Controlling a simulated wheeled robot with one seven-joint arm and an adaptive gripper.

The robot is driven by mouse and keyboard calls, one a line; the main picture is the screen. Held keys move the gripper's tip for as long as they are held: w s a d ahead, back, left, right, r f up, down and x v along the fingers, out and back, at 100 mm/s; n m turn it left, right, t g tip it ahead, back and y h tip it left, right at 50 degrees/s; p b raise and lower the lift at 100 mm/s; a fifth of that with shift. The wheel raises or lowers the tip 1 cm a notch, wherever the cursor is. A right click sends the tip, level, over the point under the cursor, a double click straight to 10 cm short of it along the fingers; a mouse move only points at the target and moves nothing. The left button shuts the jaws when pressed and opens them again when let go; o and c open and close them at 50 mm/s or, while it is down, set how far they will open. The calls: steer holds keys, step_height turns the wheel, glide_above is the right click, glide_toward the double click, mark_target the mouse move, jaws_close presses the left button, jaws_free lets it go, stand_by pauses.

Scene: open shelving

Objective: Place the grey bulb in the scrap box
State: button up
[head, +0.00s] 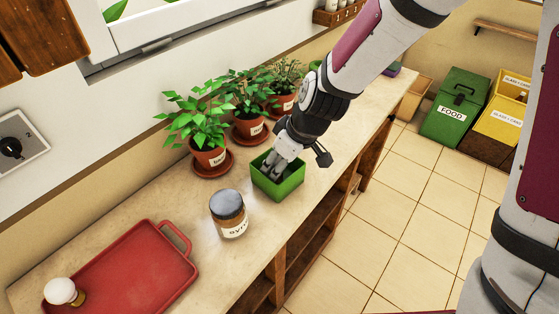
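My gripper (272,169) points down into a small green open box (283,190) on the counter. Its fingertips are inside the box, partly behind the rim. I cannot tell whether the fingers are open or shut, or whether they hold anything. No grey bulb can be made out; the box's inside is mostly hidden by my gripper. A white bulb (61,290) with a gold base is on the near left end of the red tray (135,270). No label reading scrap is visible on the green box or elsewhere.
A dark-lidded jar (229,216) stands on the counter (180,222) left of the green box. Several potted plants (208,150) line the wall. On the floor at the right are a green FOOD bin (456,107), yellow bins (497,127) and a brown box (414,97).

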steer(key=p+v, duration=0.1)
steer(key=v, duration=1.1)
steer(key=shift+r+p, duration=0.2)
steer(key=shift+p, duration=0.15)
steer(key=s+d+r+m+t+h, duration=0.1)
steer(key=s+d+r+m, duration=0.4)
steer(key=s+d, duration=0.3)
steer(key=s+d+r+m+h, duration=0.2)
steer(key=s+d+r+m, duration=0.3)
steer(key=s+d, duration=0.3)
steer(key=s+r, duration=0.1)
steer(key=s, duration=0.2)
steer(key=shift+s+m+t+h, duration=0.2)
steer(key=shift+m+t+h, duration=0.1)
steer(key=shift+t, duration=0.1)
steer(key=shift+d+r, duration=0.1)
